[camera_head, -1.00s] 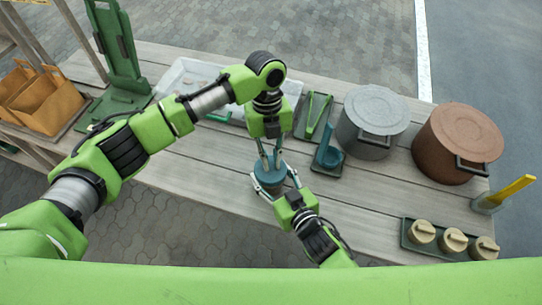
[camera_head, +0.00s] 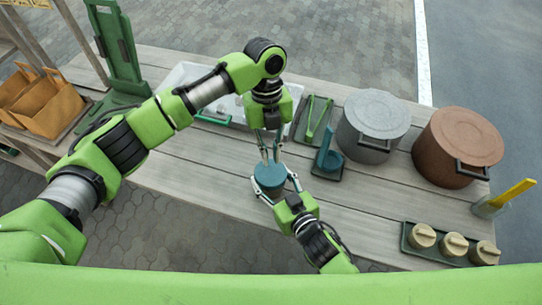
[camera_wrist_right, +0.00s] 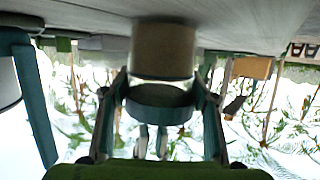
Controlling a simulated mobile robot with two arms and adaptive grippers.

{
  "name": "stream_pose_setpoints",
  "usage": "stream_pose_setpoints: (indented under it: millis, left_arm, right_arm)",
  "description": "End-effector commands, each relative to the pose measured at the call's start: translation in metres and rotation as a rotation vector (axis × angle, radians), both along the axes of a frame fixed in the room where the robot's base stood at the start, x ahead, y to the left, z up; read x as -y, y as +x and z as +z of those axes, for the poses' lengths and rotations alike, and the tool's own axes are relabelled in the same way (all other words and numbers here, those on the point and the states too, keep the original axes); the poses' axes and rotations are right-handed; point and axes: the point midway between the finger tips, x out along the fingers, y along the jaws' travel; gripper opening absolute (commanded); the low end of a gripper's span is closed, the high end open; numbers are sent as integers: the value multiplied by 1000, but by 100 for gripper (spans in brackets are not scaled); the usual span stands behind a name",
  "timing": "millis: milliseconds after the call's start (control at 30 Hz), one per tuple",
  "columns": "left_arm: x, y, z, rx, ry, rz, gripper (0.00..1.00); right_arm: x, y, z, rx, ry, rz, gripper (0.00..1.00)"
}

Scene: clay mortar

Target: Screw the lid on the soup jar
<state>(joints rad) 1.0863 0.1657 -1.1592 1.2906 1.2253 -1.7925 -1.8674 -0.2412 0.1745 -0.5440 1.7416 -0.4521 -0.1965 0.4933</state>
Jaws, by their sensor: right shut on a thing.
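The soup jar stands near the table's front edge, seen from above in the head view, with its round teal lid (camera_head: 270,176) uppermost. In the right wrist view the picture is upside down: the tan jar body (camera_wrist_right: 163,48) meets a pale band, then the teal lid (camera_wrist_right: 160,103). I cannot tell whether the lid is fully seated. My right gripper (camera_head: 274,184) is shut around the jar from the front, one finger on each side. My left gripper (camera_head: 271,160) points down just above the lid, its fingertips slightly apart with nothing visible between them.
A grey pot (camera_head: 372,125) and a brown pot (camera_head: 457,147) stand at the right. A dark tray (camera_head: 445,256) holds several beige lidded jars at front right. Bare planks show left of the jar.

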Motion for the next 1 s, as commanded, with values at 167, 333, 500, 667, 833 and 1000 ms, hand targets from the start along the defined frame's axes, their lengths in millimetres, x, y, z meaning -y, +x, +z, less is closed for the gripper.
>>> stream_pose_setpoints:
  millis: [167,333,500,667,833,1000]
  left_arm:
    - [0,0,0,0,-1,0,11]
    - [0,0,0,0,-1,0,11]
    - [0,0,0,0,-1,0,11]
    - [0,0,0,1,-1,0,11]
    - [0,0,0,1,-1,0,11]
    - [0,0,0,1,-1,0,11]
  right_arm:
    - [0,0,1,1,0,0,74]
    - [0,0,0,0,0,0,74]
    - [1,-2,0,-1,0,0,74]
    - [10,-19,5,-3,-1,0,74]
    - [26,-51,16,-4,-1,0,74]
    - [40,-80,27,-3,-1,0,74]
